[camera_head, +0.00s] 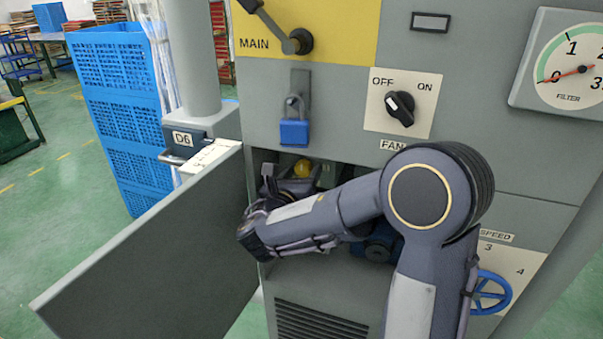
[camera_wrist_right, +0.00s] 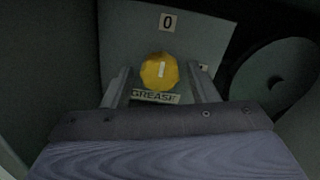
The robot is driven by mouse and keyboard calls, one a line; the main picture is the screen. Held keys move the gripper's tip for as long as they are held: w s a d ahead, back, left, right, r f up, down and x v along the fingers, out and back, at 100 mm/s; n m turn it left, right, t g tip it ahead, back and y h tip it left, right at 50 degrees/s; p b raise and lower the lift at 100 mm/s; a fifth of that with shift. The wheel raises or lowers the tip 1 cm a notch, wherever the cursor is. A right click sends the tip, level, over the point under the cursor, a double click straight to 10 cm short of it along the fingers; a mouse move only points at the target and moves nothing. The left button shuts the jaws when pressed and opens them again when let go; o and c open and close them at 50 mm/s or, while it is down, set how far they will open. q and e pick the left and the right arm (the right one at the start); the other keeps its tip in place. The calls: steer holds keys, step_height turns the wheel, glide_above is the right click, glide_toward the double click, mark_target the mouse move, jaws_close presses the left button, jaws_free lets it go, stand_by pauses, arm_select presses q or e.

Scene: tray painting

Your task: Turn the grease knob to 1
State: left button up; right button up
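The yellow grease knob (camera_wrist_right: 160,71) is inside the open cabinet compartment, above a GREASE label (camera_wrist_right: 155,96). Its white pointer line stands nearly upright, toward the 0 mark (camera_wrist_right: 167,22). Another small mark (camera_wrist_right: 204,67) at the right is mostly hidden by a finger. The knob also shows in the head view (camera_head: 302,167). My right gripper (camera_head: 294,182) reaches into the compartment. In the right wrist view its fingers (camera_wrist_right: 160,78) are apart, one on each side of the knob, with visible gaps. I cannot tell how deep they reach beside it. My left gripper is out of view.
The cabinet door (camera_head: 150,255) stands open at the left. A round dark part (camera_wrist_right: 270,75) is right of the knob. A blue padlock (camera_head: 294,131) hangs above the opening. The fan switch (camera_head: 400,107) and blue handwheel (camera_head: 491,292) are on the front.

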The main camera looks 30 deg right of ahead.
steer(key=c, duration=0.9)
steer(key=shift+o, duration=0.2)
steer(key=shift+f+m+b, duration=0.15)
steer(key=shift+m+b, duration=0.55)
steer(key=shift+b, duration=0.25)
steer(key=m+b, duration=0.6)
steer(key=b, duration=0.2)
steer(key=m+b, duration=0.7)
steer(key=shift+w+a+b, duration=0.15)
steer(key=shift+b, duration=0.25)
steer(key=shift+r+m+b, duration=0.2)
steer(key=shift+m+b, duration=1.5)
steer(key=shift+m, duration=0.2)
steer(key=o, duration=1)
steer(key=shift+r, duration=0.1)
steer(key=shift+c, duration=0.2)
